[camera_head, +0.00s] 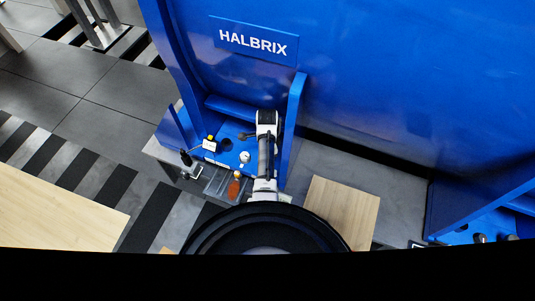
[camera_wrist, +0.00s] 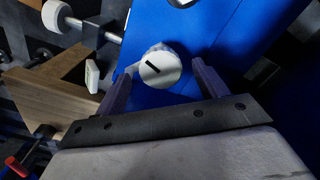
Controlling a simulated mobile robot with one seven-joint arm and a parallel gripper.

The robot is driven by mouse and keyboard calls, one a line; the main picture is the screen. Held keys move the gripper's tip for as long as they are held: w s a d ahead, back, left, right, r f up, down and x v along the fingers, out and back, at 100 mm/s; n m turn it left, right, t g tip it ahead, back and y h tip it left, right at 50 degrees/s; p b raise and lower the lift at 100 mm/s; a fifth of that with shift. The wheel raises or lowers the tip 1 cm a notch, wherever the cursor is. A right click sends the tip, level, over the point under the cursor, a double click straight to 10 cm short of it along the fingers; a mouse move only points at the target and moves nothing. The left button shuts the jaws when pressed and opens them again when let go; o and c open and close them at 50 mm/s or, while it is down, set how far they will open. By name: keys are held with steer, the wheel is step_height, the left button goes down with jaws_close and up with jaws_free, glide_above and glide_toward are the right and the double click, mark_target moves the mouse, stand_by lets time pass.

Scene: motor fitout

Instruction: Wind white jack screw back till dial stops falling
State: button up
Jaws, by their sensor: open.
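In the wrist view a round white knob (camera_wrist: 158,73) with a black bar across its face stands against the blue metal; it looks like the white jack screw's head. My gripper (camera_wrist: 163,78) is open, one finger on each side of the knob, with a visible gap at the right; I cannot tell whether the left finger touches. A second white round end (camera_wrist: 55,15) sits on a metal shaft at upper left. A small white-faced device (camera_wrist: 92,75) may be the dial; its reading is not legible. In the head view my arm hides the gripper.
In the head view, a blue frame marked HALBRIX rises behind the blue base plate (camera_head: 229,133). A white round piece (camera_head: 244,157), an orange-handled tool (camera_head: 234,188) and a small white box (camera_head: 209,145) are left of my arm. A wooden board (camera_head: 343,210) lies right.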

steer(key=shift+f, duration=0.7)
steer(key=c, duration=1)
steer(key=shift+n, duration=0.4)
